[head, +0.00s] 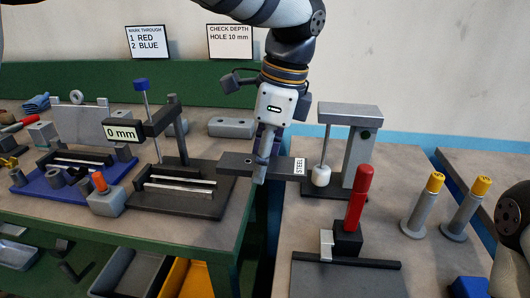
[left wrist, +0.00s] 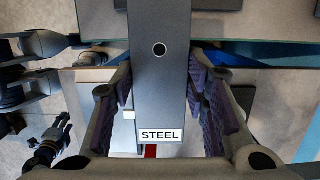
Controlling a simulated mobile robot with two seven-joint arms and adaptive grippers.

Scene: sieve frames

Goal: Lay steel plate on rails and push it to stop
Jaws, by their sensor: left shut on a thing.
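The steel plate (head: 236,163) is a dark grey bar with a hole and a white STEEL label at its right end. My left gripper (head: 262,172) is shut on it and holds it roughly level above the gap between the two tables. In the left wrist view the plate (left wrist: 160,80) lies between the fingers, label end toward the camera. A pair of pale rails (head: 180,184) lies on a black base on the left table, left of the plate. Another pale pair (head: 78,165) lies on a blue base further left. I cannot tell which part is the stop.
A post with a 0 mm display (head: 122,131) stands over the black base. A grey block with an orange knob (head: 103,198) is beside it. On the right table stand a grey press-like stand (head: 357,150), a red handle (head: 359,195) and two yellow-capped posts (head: 424,205).

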